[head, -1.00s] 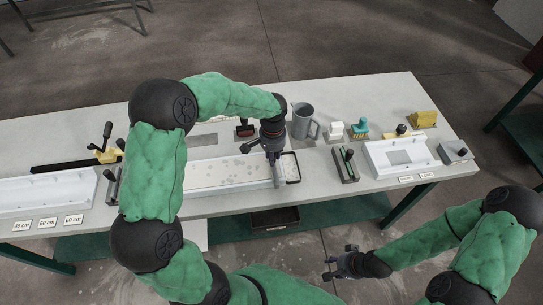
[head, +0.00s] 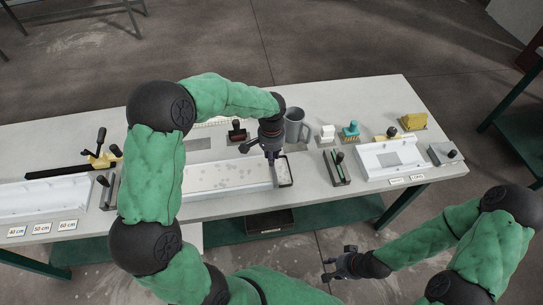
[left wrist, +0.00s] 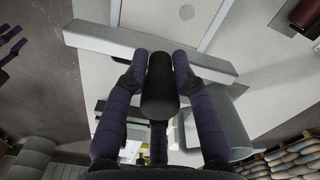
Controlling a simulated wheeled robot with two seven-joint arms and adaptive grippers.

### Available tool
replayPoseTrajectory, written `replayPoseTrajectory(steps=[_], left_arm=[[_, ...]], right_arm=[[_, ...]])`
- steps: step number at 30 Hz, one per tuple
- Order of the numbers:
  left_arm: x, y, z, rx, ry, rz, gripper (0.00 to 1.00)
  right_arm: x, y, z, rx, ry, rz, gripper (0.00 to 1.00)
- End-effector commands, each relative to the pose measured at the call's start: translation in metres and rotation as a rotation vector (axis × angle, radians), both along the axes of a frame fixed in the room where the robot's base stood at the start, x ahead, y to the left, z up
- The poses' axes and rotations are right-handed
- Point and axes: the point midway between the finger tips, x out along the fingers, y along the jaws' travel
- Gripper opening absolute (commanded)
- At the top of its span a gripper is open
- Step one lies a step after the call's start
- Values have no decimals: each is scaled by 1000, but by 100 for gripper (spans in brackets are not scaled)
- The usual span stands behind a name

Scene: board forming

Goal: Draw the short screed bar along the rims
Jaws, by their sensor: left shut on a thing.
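The short screed bar is a pale grey bar (left wrist: 150,52) with a black upright handle (left wrist: 162,90). My left gripper (head: 271,158) is shut on that handle, with fingers on both sides of it in the left wrist view. In the head view the bar (head: 275,176) lies across the right end of a long white mould (head: 215,197) holding a pale, speckled fill. Whether it touches both rims cannot be told. A dark-edged tray (head: 286,171) adjoins that end. My right gripper (head: 338,264) is open and empty, in front of the table.
A green-handled tool (head: 337,167) and a smaller white mould (head: 376,167) are to the right. Another white mould (head: 45,196) is at the left. A black bin (head: 270,221) sits below.

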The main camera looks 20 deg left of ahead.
Motion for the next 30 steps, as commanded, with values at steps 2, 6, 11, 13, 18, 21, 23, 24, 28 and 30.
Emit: replayPoseTrajectory(steps=[2, 6, 11, 13, 18, 21, 23, 24, 28, 30], left_arm=[[0, 0, 11, 0, -2, 0, 0], [0, 0, 23, 0, -2, 0, 0], [0, 0, 36, 0, -1, 0, 0], [0, 0, 42, 1, -1, 0, 0], [0, 0, 51, 0, -1, 0, 0], [0, 0, 50, 0, -1, 0, 0], [0, 0, 50, 0, -1, 0, 0], [0, 0, 49, 0, -1, 0, 0], [0, 0, 49, 0, -1, 0, 0], [0, 0, 49, 0, -1, 0, 0]], right_arm=[[0, 0, 8, 0, 0, 0, 40], [0, 0, 16, 0, 0, 0, 40], [0, 0, 26, 0, 0, 0, 40], [0, 0, 30, 0, 0, 0, 40], [0, 0, 36, 0, 0, 0, 40], [0, 0, 35, 0, 0, 0, 40], [0, 0, 35, 0, 0, 0, 40], [0, 0, 34, 0, 0, 0, 40], [0, 0, 34, 0, 0, 0, 40], [0, 0, 34, 0, 0, 0, 40]])
